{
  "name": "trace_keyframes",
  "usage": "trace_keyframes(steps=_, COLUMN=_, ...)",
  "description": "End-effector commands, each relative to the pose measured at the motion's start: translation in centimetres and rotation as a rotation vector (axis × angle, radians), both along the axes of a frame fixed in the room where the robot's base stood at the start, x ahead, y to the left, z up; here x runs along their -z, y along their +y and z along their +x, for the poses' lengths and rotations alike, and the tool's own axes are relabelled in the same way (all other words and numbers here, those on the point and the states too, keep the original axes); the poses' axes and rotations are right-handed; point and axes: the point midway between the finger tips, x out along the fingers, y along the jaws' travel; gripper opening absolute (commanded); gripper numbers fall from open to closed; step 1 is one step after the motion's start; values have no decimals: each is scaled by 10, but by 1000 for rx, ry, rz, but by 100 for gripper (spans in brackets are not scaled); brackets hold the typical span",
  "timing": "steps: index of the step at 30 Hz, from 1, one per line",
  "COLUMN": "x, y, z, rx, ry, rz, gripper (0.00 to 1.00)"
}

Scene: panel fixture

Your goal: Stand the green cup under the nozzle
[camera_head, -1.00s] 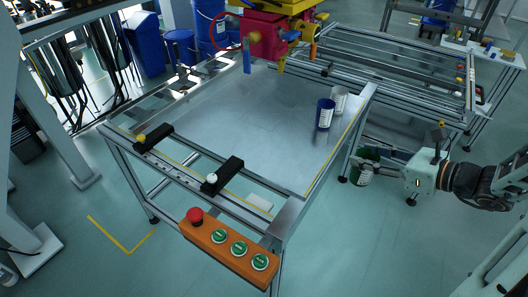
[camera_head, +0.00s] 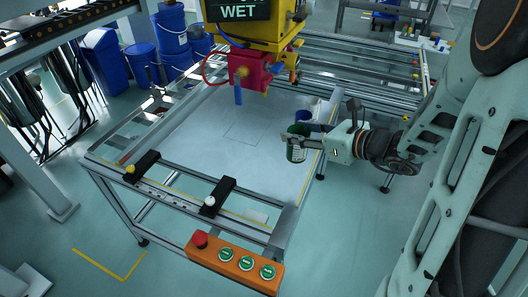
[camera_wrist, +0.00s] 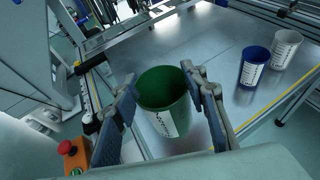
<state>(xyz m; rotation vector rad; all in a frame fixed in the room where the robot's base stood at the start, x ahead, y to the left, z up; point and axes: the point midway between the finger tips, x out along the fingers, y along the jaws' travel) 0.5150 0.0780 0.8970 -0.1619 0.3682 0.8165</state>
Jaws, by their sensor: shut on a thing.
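The green cup (camera_wrist: 168,103), with a white label, is held upright between the two fingers of my gripper (camera_wrist: 165,112). In the head view the green cup (camera_head: 296,146) is at the right edge of the panel table, and my gripper (camera_head: 312,142) reaches it from the right. It appears to be above the table surface. The nozzle appears to be the blue piece (camera_head: 238,95) hanging below the red block (camera_head: 250,70) of the yellow machine, to the left of and behind the cup. The table under it looks bare, with a faint square outline (camera_head: 246,133).
A blue cup (camera_wrist: 253,66) and a white cup (camera_wrist: 284,48) stand on the table's right side; in the head view the blue cup (camera_head: 302,117) is just behind mine. An orange button box (camera_head: 234,262) is at the front. The table middle (camera_head: 205,145) is clear.

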Motion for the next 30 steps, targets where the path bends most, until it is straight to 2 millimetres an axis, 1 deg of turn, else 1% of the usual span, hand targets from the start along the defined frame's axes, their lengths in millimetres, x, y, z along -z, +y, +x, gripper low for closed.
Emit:
trace_keyframes(steps=1, x=10, y=10, z=6, rx=-5, ry=4, rz=1, gripper=27)
trace_keyframes(steps=9, x=40, y=61, z=50, rx=-7, ry=3, rz=0, gripper=27)
trace_keyframes(steps=12, x=63, y=72, z=59, rx=-5, ry=5, rz=1, gripper=27)
trace_keyframes(steps=17, x=81, y=84, z=71, rx=-5, ry=3, rz=0, gripper=27)
trace_keyframes(steps=23, x=89, y=90, z=77, rx=-3, ry=2, rz=0, gripper=27)
trace_keyframes(steps=25, x=96, y=94, z=80, rx=-4, ry=2, rz=0, gripper=27)
trace_keyframes(steps=30, x=123, y=94, z=80, rx=-3, ry=5, rz=0, gripper=27)
